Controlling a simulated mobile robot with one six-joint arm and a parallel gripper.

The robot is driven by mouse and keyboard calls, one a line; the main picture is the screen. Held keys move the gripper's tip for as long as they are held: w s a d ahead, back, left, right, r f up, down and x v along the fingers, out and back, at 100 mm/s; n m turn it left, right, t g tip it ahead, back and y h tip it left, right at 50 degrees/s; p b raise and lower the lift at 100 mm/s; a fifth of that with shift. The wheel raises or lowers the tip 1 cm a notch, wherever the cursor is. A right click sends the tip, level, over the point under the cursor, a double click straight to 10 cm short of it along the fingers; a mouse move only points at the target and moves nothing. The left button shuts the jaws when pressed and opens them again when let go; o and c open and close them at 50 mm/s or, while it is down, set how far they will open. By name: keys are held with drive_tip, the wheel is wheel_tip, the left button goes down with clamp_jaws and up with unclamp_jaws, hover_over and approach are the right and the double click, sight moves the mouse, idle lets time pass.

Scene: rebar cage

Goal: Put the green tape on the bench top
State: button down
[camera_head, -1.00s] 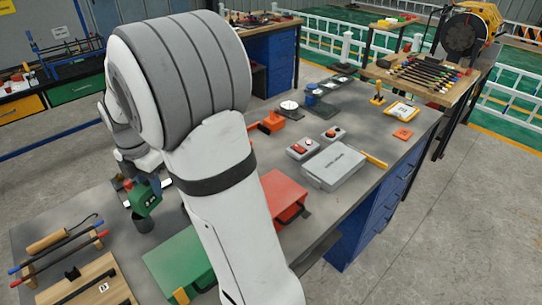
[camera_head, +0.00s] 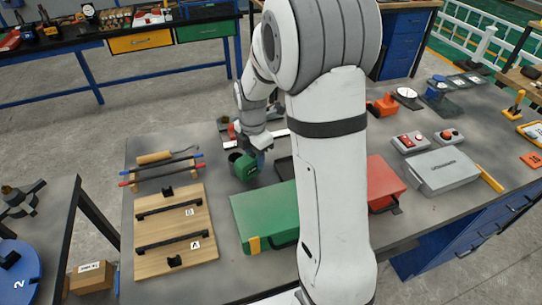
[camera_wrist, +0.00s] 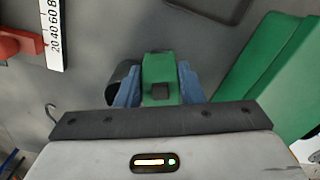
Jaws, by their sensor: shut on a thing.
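The green tape (camera_head: 243,167) is a small green block with dark marks, just left of my forearm in the head view. My gripper (camera_head: 258,158) is shut on it. In the wrist view the green tape (camera_wrist: 160,72) sits between the two blue fingers of my gripper (camera_wrist: 158,88), with a dark round shape beside it at the left. The grey bench top (camera_head: 180,284) lies below. I cannot tell whether the tape touches the bench top or hangs a little above it.
A green case (camera_head: 262,212) lies close in front of the tape. A wooden board (camera_head: 175,225) with black bars and a rack (camera_head: 160,172) with rods stand at left. A red case (camera_head: 384,176) and a grey case (camera_head: 440,170) are at right. A white scale strip (camera_wrist: 52,40) is near.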

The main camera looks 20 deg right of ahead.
drive_tip(key=shift+f, duration=1.05)
drive_tip(key=shift+w+f, duration=0.1)
drive_tip(key=shift+f, duration=0.05)
drive_tip(key=c, duration=1.3)
unclamp_jaws()
drive_tip(key=shift+o, duration=0.2)
